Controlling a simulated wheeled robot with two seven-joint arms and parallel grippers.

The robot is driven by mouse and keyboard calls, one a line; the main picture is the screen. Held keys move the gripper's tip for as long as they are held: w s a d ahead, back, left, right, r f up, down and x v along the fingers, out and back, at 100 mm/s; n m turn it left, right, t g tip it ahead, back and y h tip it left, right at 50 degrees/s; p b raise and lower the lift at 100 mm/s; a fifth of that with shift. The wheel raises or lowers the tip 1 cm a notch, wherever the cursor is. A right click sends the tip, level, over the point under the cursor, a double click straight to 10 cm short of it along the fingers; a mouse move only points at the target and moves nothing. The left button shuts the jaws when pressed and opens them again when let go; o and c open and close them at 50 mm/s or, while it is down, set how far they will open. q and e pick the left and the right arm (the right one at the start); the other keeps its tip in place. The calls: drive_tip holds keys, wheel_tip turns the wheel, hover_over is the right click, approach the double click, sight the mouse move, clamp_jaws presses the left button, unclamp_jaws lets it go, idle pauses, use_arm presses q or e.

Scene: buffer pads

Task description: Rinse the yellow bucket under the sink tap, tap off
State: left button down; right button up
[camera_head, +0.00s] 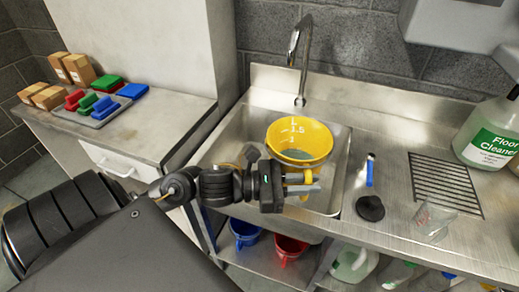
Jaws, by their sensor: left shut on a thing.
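The yellow bucket (300,136) is over the sink basin (338,168), tilted so its mouth and white measuring marks show. A pale patch shows inside its lower part; I cannot tell whether it is water. My left gripper (304,185) is shut on the bucket's yellow handle, at the near side of the bucket. The metal tap (300,55) rises behind the basin, above and beyond the bucket. No stream shows from its spout. My right gripper is not in view.
A black-based tool with a blue handle (370,206), a clear beaker (433,222), a drain grate (445,185) and a floor cleaner jug (489,138) stand right of the basin. Blue (244,232) and red (288,248) buckets sit below. Pads and boxes occupy the left counter (140,140).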

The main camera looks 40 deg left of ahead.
use_arm(q)
drive_tip(key=shift+s, duration=0.1)
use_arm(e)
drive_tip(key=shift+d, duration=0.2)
use_arm(q)
drive_tip(key=shift+s+d+f, duration=0.15)
drive_tip(key=shift+f, duration=0.15)
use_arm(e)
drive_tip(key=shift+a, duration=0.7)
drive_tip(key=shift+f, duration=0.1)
